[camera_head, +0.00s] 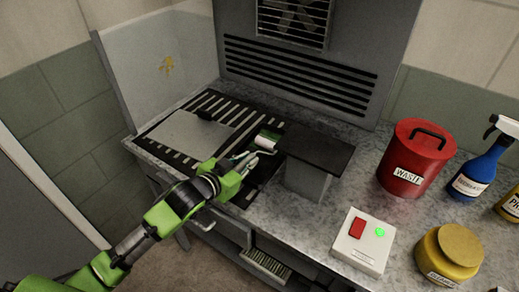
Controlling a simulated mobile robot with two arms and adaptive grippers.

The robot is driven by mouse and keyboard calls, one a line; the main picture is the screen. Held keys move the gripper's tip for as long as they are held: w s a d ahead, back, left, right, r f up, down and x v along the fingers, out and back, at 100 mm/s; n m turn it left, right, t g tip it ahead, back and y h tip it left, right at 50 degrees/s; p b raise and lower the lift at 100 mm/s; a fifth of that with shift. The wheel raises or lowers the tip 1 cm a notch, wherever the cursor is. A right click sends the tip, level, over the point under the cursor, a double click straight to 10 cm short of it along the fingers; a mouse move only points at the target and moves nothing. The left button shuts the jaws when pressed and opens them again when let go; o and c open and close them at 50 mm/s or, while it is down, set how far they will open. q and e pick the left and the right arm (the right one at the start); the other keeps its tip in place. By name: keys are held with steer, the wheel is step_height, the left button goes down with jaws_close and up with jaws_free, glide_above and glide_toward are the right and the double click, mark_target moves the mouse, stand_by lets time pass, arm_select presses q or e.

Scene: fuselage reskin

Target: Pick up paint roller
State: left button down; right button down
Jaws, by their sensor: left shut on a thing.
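The paint roller (267,141) has a white and green cylinder and lies over the dark tray area near the middle of the bench. My left gripper (246,163) reaches in from the lower left and is shut on the roller at its near side. The fingers hide part of the roller's handle. I cannot tell whether the roller touches the surface under it. My right gripper is not in view.
A dark raised block (318,149) stands just right of the roller. A grey plate (190,133) lies on the slotted grille at left. A red waste can (412,166), blue spray bottle (480,168), yellow jar (448,255) and white switch box (362,243) stand at right.

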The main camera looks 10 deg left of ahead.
mark_target(247, 158)
arm_select(q)
step_height(247, 158, up, 10)
stand_by(0.6)
stand_by(0.4)
